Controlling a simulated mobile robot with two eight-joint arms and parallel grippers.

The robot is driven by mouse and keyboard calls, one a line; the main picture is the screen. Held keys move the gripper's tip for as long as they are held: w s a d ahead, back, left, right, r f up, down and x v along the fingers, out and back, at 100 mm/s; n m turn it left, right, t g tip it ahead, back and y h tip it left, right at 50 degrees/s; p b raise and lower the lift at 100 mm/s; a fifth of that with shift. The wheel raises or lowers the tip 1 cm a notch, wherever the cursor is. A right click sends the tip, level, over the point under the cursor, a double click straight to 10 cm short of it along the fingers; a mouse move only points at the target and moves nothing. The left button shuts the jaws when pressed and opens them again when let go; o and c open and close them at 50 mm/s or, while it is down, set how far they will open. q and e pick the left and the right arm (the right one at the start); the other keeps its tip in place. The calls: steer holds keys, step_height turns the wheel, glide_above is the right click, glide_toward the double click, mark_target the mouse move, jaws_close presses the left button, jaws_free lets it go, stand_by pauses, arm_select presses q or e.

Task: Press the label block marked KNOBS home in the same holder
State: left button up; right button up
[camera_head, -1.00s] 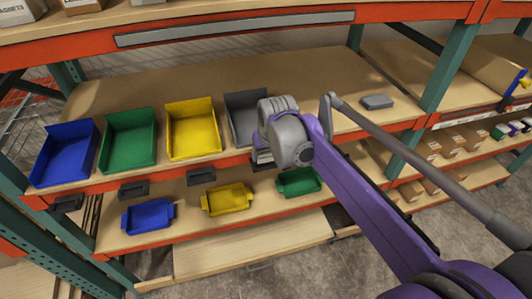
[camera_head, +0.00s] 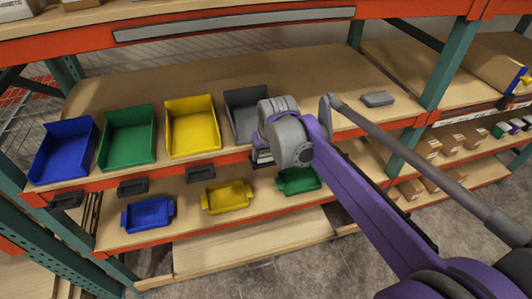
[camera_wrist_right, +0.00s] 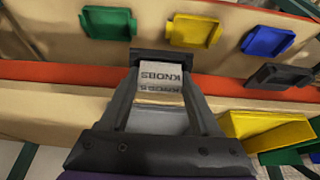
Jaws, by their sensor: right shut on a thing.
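The label block marked KNOBS (camera_wrist_right: 161,78) is pale with dark lettering, which reads upside down in the right wrist view. My right gripper (camera_wrist_right: 160,90) is shut on it, one finger on each side. A dark label holder (camera_wrist_right: 150,56) shows just beyond the block at the shelf's front edge. The block's far end is at this holder; I cannot tell how deep it sits. In the head view my right gripper (camera_head: 263,157) is at the shelf edge below the grey bin (camera_head: 243,118), largely covered by my wrist. My left gripper is not in view.
Blue, green and yellow bins (camera_head: 192,127) stand left of the grey one. Three dark holders, one under the yellow bin (camera_head: 201,173), line the orange edge. Small trays (camera_head: 228,197) sit on the shelf below. A grey slab (camera_head: 377,99) lies right on the upper shelf.

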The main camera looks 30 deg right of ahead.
steer(key=shift+f, duration=0.1)
steer(key=o, duration=1.4)
steer(key=shift+s, duration=0.1)
steer(key=d+v, duration=0.1)
steer(key=v, duration=1)
steer(key=shift+a+p, duration=0.35)
steer(key=shift+p, duration=0.05)
